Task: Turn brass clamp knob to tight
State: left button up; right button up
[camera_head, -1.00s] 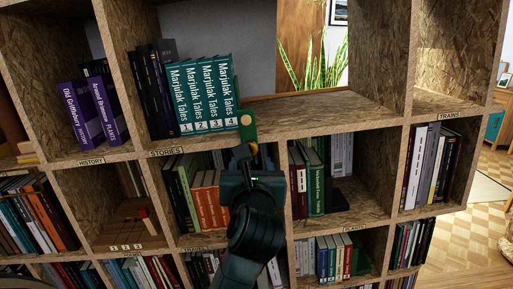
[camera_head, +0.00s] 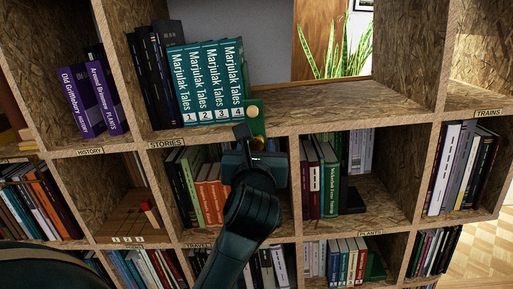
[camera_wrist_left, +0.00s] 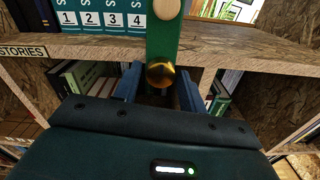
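A green clamp (camera_head: 255,120) with a pale round disc sits on the shelf's front edge, right of the Marjulak Tales books. Its brass knob (camera_head: 258,143) hangs at its lower end, partly hidden by my left gripper (camera_head: 254,150) in the head view. In the left wrist view, the round brass knob (camera_wrist_left: 160,74) shows in front of the green clamp bar (camera_wrist_left: 163,38). The two blue fingers of my left gripper (camera_wrist_left: 159,88) stand apart, one on each side below the knob. I cannot tell whether they touch it. My right gripper is not in view.
Teal Marjulak Tales books (camera_head: 207,82) stand close left of the clamp. The shelf board (camera_head: 330,105) to its right is bare. Books (camera_head: 210,190) fill the compartment below, behind my gripper. A wooden upright (camera_head: 296,185) stands to the right.

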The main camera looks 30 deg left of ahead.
pick_arm(q)
jog(key=c, duration=0.7)
